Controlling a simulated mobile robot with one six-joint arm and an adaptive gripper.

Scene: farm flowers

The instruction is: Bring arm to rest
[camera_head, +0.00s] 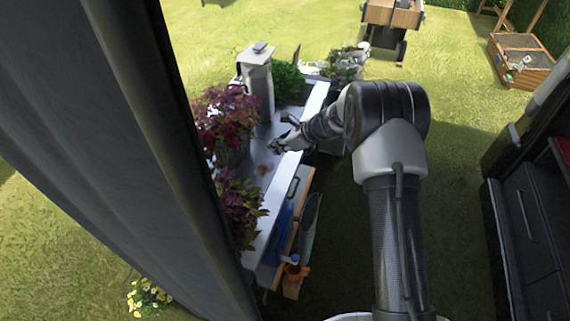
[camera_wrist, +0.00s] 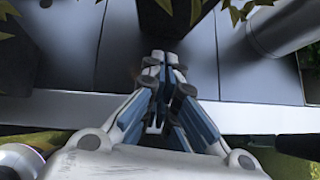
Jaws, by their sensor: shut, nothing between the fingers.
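My gripper (camera_wrist: 163,62) is shut and empty in the wrist view, its fingertips together above the grey table top (camera_wrist: 115,60). In the head view my gripper (camera_head: 276,146) is small, over the white table (camera_head: 262,175) at the edge nearer my arm. My arm (camera_head: 395,200) rises at the right of centre and reaches left to the table. I cannot tell whether the fingertips touch the table.
Potted red-purple flowers (camera_head: 228,118) and a purple plant (camera_head: 238,208) stand on the table by my gripper. A grey dispenser-like post (camera_head: 259,88) and a green plant (camera_head: 286,80) stand farther back. A dark cabinet (camera_head: 530,225) is at right.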

